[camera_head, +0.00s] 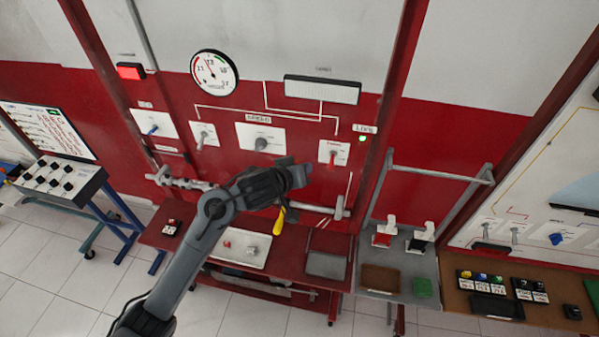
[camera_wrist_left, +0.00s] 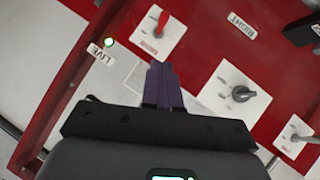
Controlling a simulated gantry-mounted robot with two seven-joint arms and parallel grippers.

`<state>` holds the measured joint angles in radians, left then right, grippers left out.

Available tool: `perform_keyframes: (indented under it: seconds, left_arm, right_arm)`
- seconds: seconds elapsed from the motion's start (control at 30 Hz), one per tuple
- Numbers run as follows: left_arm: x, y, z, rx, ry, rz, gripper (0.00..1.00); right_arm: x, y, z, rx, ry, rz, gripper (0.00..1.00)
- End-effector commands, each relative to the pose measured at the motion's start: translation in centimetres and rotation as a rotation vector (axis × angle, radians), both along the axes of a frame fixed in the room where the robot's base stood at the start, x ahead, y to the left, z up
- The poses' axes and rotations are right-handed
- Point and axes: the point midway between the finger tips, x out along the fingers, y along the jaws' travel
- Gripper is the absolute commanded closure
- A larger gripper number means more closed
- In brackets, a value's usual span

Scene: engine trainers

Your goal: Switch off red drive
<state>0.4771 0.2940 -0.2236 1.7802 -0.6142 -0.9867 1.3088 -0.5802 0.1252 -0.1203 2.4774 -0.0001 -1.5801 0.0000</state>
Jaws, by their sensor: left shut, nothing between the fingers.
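A switch with a red lever (camera_head: 332,158) sits on a small white plate on the red panel, at the right of a row of controls. In the left wrist view the red lever (camera_wrist_left: 162,21) stands on its plate beyond my fingertips; the small print is unreadable. My left gripper (camera_head: 303,174) is in front of the panel, a little left of and below the red lever in the head view. In the left wrist view its fingers (camera_wrist_left: 160,68) are shut and empty, with a visible gap to the plate. My right gripper is out of view.
A green lamp (camera_head: 362,139) is lit under the LIVE label (camera_head: 364,128). A dark knob (camera_head: 261,144), a grey lever (camera_head: 203,137) and a blue lever (camera_head: 153,130) are further left. A yellow-handled tool (camera_head: 280,220) hangs below. A bar (camera_head: 340,212) runs under the panel.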

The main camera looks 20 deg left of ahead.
Motion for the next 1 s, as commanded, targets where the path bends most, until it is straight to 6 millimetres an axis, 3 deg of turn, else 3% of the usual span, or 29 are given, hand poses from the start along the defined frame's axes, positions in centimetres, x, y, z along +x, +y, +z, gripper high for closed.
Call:
perform_keyframes:
  seconds: [0.23,0.77,0.87,1.0]
  left_arm:
    - [-1.7,0.3,0.4,-0.001,0.000,0.000,1.00]
    - [-1.9,0.4,0.3,0.000,0.002,0.000,1.00]
    - [-2.3,0.4,-0.7,0.000,0.022,0.000,1.00]
    - [-4.3,0.0,-4.7,-0.007,0.102,-0.003,1.00]
  right_arm:
    - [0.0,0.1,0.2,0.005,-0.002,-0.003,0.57]
    - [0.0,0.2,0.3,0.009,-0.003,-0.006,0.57]
    - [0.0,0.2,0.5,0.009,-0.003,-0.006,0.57]
    - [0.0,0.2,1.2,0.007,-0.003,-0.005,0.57]
